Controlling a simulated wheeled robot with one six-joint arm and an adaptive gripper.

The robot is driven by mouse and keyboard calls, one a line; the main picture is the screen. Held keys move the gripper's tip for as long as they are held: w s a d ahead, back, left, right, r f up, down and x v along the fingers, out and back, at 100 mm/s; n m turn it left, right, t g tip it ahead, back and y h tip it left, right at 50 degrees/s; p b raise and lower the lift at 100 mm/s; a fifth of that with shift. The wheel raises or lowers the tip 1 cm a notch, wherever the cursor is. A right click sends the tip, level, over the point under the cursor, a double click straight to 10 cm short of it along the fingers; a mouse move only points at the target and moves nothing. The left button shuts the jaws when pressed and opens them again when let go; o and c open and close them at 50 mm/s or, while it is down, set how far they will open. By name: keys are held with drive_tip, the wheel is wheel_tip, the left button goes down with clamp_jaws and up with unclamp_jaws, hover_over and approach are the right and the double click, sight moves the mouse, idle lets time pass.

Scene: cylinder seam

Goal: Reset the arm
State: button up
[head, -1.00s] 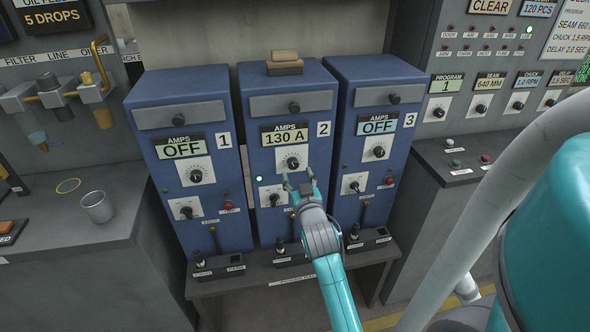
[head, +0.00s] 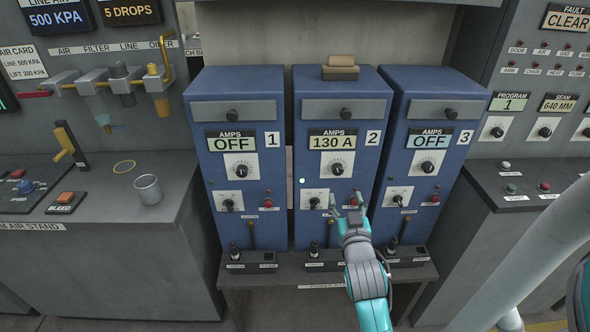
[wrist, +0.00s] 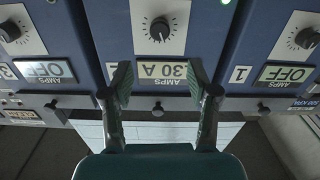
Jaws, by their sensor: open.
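My gripper (head: 347,205) is open and empty in front of the lower face of the middle blue unit, number 2 (head: 336,102). Its display (head: 332,139) reads 130 A and a green lamp (head: 302,181) is lit. In the head view the fingers overlap the area near its red button. I cannot tell whether they touch the panel. In the wrist view the picture is upside down; my gripper (wrist: 160,82) has its fingers spread on either side of the partly hidden display (wrist: 160,71), with the amps knob (wrist: 160,29) beyond.
Units 1 (head: 232,105) and 3 (head: 440,105) flank it, both displays reading OFF. A metal cup (head: 148,189) stands on the left bench. A grey counter (head: 530,188) with buttons is at right. Open floor lies in front.

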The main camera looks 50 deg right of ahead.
drive_tip(key=s+a+f+n+t+y, duration=0.1)
drive_tip(key=s+a+f+n+y, duration=0.15)
drive_tip(key=a, duration=0.45)
drive_tip(key=s+a+f+n+t+y, duration=0.15)
drive_tip(key=a+f, duration=0.25)
drive_tip(key=a, duration=0.4)
drive_tip(key=s+a+f+n+t+y, duration=0.1)
drive_tip(key=a+f+y, duration=0.25)
drive_tip(key=a, duration=0.35)
drive_tip(key=s+a+n+y, duration=0.4)
drive_tip(key=s+a+y, duration=0.2)
drive_tip(key=s+a, duration=0.7)
drive_tip(key=s, duration=0.5)
drive_tip(key=shift+a, duration=0.35)
drive_tip(key=shift+r, duration=0.1)
